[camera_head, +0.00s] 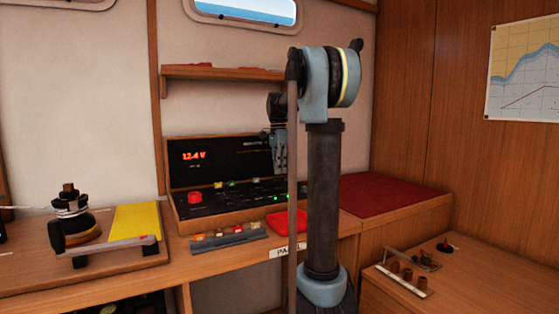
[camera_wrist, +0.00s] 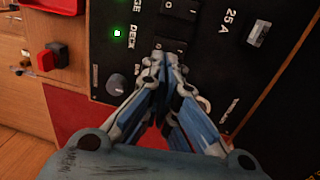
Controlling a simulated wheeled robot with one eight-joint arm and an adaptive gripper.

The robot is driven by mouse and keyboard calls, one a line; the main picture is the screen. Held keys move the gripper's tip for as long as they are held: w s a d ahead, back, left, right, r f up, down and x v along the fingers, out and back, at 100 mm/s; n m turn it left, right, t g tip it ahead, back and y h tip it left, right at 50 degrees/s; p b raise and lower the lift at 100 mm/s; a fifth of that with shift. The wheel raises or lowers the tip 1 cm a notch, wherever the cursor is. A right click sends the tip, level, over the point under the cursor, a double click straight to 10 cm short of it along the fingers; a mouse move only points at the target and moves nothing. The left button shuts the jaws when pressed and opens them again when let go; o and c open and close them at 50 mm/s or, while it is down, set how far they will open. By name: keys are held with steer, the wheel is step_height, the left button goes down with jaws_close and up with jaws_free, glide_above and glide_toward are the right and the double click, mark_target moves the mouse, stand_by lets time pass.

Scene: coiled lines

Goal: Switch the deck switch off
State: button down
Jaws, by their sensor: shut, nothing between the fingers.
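In the wrist view the black switch panel (camera_wrist: 215,75) fills the middle. The word DECK is printed on it with a lit green lamp (camera_wrist: 117,33) beside it. The deck switch, a black rocker (camera_wrist: 174,45), lies level with that word. My gripper (camera_wrist: 164,62) is shut and empty, its fingertips at the near edge of this rocker and covering part of it. I cannot tell whether they touch. In the head view my gripper (camera_head: 279,170) hangs just above the right part of the panel (camera_head: 225,195), where the green lamp also shows (camera_head: 275,197).
Another black rocker (camera_wrist: 181,10) sits above the deck rocker, with a round knob (camera_wrist: 117,84) at lower left. A red mushroom button (camera_head: 194,197) stands on the panel's left. A shelf (camera_head: 225,73) hangs above. A winch (camera_head: 73,212) stands far left.

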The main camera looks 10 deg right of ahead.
steer(key=shift+s+d+f, duration=0.1)
steer(key=shift+s+f, duration=0.05)
steer(key=shift+f, duration=1.25)
steer(key=shift+s+f, duration=0.15)
steer(key=shift+f, duration=1.2)
steer(key=shift+s+f+t, duration=0.15)
steer(key=shift+f+t, duration=0.1)
steer(key=shift+t, duration=0.05)
steer(key=shift+w+a+r, duration=0.1)
steer(key=shift+w+a, duration=0.05)
steer(key=shift+w, duration=0.25)
steer(key=shift+w+a+r, duration=0.1)
steer(key=shift+w, duration=0.3)
step_height(320, 180, up, 14)
steer(key=s, duration=0.1)
steer(key=shift+s+d, duration=0.25)
